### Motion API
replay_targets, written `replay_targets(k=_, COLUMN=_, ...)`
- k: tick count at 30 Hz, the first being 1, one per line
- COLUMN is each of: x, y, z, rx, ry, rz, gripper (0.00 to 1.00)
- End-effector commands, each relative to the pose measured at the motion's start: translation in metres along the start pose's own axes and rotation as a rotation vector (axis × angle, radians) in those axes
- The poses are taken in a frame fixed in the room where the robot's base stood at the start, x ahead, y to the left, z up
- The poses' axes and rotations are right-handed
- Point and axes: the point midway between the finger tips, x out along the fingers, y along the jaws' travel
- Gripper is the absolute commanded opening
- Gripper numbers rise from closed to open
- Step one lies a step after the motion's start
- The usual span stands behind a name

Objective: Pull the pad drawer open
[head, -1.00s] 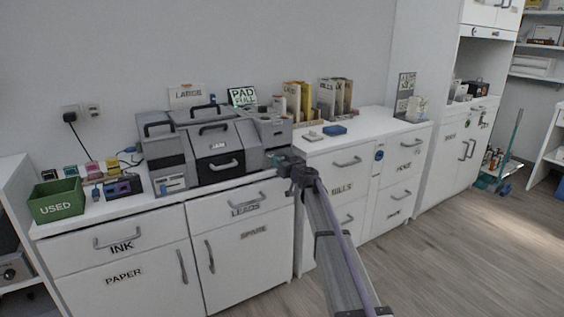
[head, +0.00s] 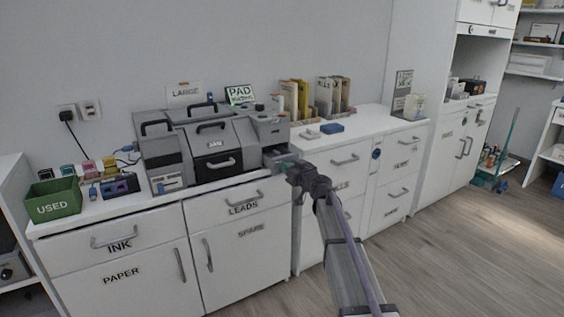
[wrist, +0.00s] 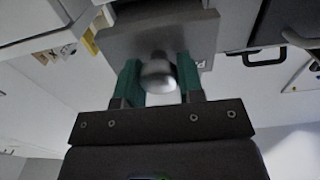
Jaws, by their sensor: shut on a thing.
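The pad drawer (head: 273,157) is a small grey drawer low on the right part of the grey machine (head: 268,128). It stands partly out from the body, over the counter's front edge. In the wrist view its flat grey front (wrist: 160,30) carries a round metal knob (wrist: 157,74). My gripper (head: 288,167) is in front of the drawer. In the wrist view its green fingers (wrist: 158,82) are shut on the knob, one on each side. The drawer's inside is too small to make out.
A sign reading PAD (head: 240,94) stands behind the machine; its lower line is unclear. A green USED bin (head: 53,199) is at the left. The floor in front is clear.

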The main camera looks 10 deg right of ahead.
Motion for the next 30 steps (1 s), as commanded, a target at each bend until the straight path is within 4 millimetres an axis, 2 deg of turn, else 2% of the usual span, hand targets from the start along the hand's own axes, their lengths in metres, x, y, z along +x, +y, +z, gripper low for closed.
replay_targets(k=1, x=-0.02, y=-0.001, z=0.0, rx=0.0, ry=0.0, rz=0.002, gripper=0.0)
replay_targets(k=3, x=-0.038, y=-0.002, z=0.0, rx=0.0, ry=0.0, rz=0.002, gripper=0.0)
replay_targets(k=6, x=-0.055, y=-0.001, z=0.0, rx=0.0, ry=0.0, rz=0.002, gripper=0.0)
replay_targets(k=16, x=-0.058, y=0.0, z=0.0, rx=0.0, ry=0.0, rz=0.0, gripper=0.0)
replay_targets(k=17, x=-0.058, y=0.0, z=0.0, rx=0.0, ry=0.0, rz=0.0, gripper=0.36)
replay_targets(k=24, x=-0.058, y=0.0, z=0.0, rx=0.0, ry=0.0, rz=0.0, gripper=0.59)
replay_targets(k=30, x=-0.058, y=0.0, z=0.0, rx=0.0, ry=0.0, rz=0.0, gripper=0.6)
